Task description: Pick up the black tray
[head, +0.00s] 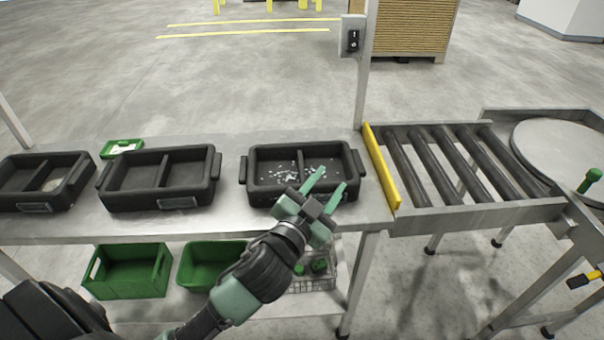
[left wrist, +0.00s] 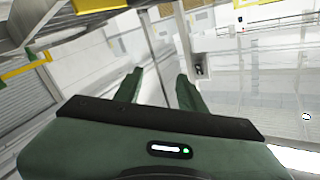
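Three black trays with two compartments each stand in a row on the steel table: the left tray (head: 68,193), the middle tray (head: 160,198) and the right tray (head: 263,192). My right gripper is not in view.
A yellow bar (head: 381,166) separates the steel table (head: 225,220) from the roller conveyor (head: 440,160) at right. A switch post (head: 361,90) rises behind the right tray. A small green box (head: 121,148) lies behind the trays. Green crates (head: 130,272) sit on the lower shelf.

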